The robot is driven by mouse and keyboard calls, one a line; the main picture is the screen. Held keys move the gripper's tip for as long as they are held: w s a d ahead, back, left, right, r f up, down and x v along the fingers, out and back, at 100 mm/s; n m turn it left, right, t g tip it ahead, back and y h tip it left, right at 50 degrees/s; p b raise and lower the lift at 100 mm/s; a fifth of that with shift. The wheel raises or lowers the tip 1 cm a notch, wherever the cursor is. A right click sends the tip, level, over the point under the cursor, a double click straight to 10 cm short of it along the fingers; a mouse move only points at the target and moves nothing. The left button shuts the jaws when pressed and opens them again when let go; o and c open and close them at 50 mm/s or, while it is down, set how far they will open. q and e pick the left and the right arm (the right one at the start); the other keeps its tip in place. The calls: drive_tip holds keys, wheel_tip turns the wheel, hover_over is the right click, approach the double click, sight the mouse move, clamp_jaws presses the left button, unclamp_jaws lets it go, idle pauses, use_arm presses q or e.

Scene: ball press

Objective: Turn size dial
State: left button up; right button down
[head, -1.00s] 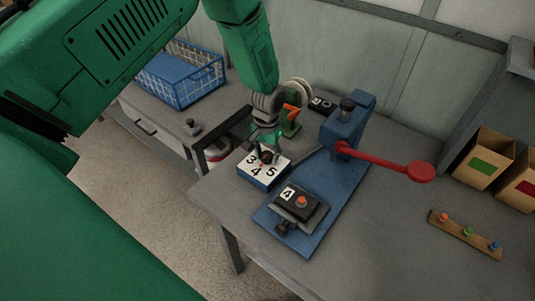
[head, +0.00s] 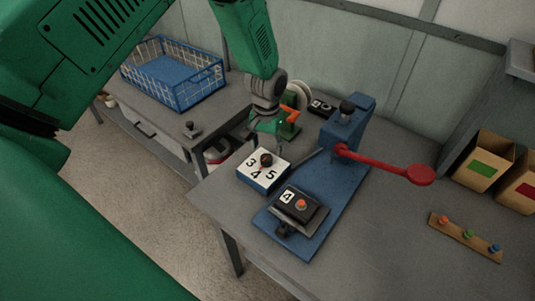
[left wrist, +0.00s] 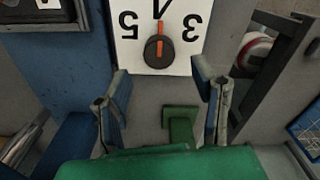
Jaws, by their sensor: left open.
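The size dial (head: 266,160) is a dark round knob on a white-faced blue box (head: 263,184) marked 3, 4 and 5. In the left wrist view the knob (left wrist: 159,50) shows an orange pointer line directed at the 4, which looks upside down there. My left gripper (head: 268,135) hangs just behind the box in the head view, clear of the knob. In the left wrist view its two fingers (left wrist: 163,92) are spread wide with nothing between them, and the knob lies beyond the tips. My right gripper is not in view.
A blue press (head: 345,135) with a red lever (head: 385,164) stands right of the dial box. A black block labelled 4 (head: 299,203) sits on its base. A blue wire basket (head: 175,78) is at the back left. A wooden strip with coloured knobs (head: 465,238) lies right.

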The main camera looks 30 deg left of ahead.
sight(267, 156)
use_arm(q)
wheel_tip(267, 156, up, 7)
drive_tip(key=shift+r, duration=0.2)
idle(0.4)
